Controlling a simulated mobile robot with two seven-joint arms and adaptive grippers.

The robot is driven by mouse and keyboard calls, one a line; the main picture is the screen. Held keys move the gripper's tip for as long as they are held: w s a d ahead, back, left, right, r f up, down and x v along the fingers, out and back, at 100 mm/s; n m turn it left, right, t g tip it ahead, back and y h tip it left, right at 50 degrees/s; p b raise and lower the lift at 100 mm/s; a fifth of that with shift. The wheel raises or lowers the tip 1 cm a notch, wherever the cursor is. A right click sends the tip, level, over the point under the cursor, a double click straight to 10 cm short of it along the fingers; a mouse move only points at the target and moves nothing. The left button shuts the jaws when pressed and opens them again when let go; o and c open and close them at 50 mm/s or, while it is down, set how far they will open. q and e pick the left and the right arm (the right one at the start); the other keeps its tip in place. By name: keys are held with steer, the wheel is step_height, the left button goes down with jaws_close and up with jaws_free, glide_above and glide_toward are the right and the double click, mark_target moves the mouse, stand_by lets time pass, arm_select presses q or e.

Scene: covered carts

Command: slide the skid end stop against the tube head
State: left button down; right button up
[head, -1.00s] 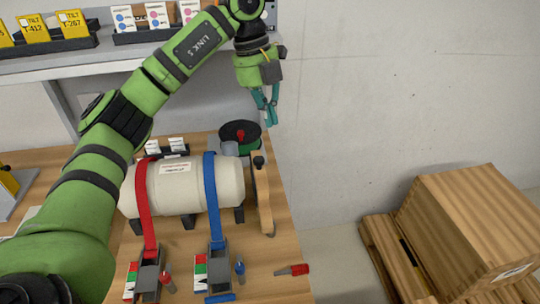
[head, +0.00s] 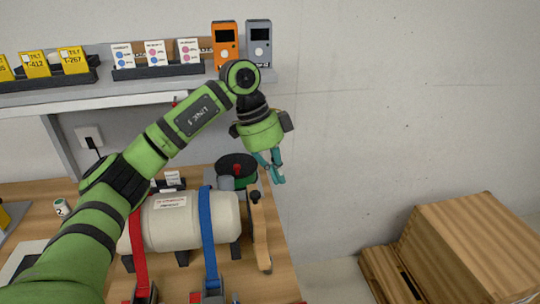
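The tube (head: 180,223) is a cream cylinder lying on its side on black supports, with a red strap (head: 138,250) and a blue strap (head: 207,235) over it. The skid end stop looks to be the upright wooden piece (head: 261,240) with a black knob (head: 255,196), just right of the tube's right head. A narrow gap seems to show between them. My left gripper (head: 271,172) hangs above and slightly behind the stop, apart from it. Its teal fingers hold nothing visible; their opening is hard to judge. My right gripper is not in view.
A black and green reel (head: 237,168) stands behind the tube. A shelf (head: 130,96) above holds yellow tags, cards, and an orange (head: 225,45) and a grey device (head: 258,43). A wooden crate (head: 475,245) stands on the right, beyond the table edge.

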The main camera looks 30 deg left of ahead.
arm_select(q)
steer(key=f+p, duration=0.1)
steer(key=a+f, duration=0.1)
steer(key=f, duration=0.1)
steer(key=a+f+p, duration=0.1)
steer(key=shift+s+a+f+p, duration=0.2)
steer(key=shift+a+f+p, duration=0.05)
steer(key=shift+f+p, duration=0.1)
